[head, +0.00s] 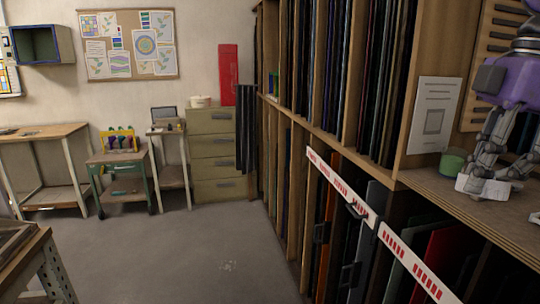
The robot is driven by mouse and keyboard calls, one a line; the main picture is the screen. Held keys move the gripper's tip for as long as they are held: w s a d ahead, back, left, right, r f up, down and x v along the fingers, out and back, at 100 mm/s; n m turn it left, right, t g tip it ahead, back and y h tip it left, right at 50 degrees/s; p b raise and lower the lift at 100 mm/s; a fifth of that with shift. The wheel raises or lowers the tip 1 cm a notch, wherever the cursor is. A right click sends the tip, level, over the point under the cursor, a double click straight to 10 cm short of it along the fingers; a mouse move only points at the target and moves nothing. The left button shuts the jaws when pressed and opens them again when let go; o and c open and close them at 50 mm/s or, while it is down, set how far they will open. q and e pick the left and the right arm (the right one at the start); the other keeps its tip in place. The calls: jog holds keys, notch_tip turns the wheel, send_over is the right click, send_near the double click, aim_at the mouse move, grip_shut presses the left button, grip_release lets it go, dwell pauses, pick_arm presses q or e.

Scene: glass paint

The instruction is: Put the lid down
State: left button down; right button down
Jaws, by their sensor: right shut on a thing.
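My right gripper (490,172) hangs at the right edge of the head view, over the wooden shelf top, with its fingers pointing down. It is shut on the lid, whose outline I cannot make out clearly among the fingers. A pale, angular thing (484,189) shows at the fingertips; I cannot tell whether it is part of the lid or lies on the shelf. A small green round tub (453,163) stands on the shelf just left of the fingers.
The wooden shelf top (440,186) runs along a rack of upright glass sheets (365,70). A white sign (434,115) stands behind the tub. A red-marked white rail (340,185) crosses the lower rack. The floor (190,250) is clear; a workbench (20,255) stands at the left.

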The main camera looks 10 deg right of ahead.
aim_at(489, 193)
jog(key=d+f, duration=0.1)
jog(key=f+m, duration=0.1)
jog(key=d+f+m, duration=0.1)
jog(key=shift+w+d, duration=0.25)
jog(key=shift+d, duration=0.05)
jog(key=shift+s+a+f+m+p, duration=0.1)
jog(key=shift+f+m+p, duration=0.2)
jog(key=shift+f+m, duration=0.8)
jog(key=shift+f, duration=0.4)
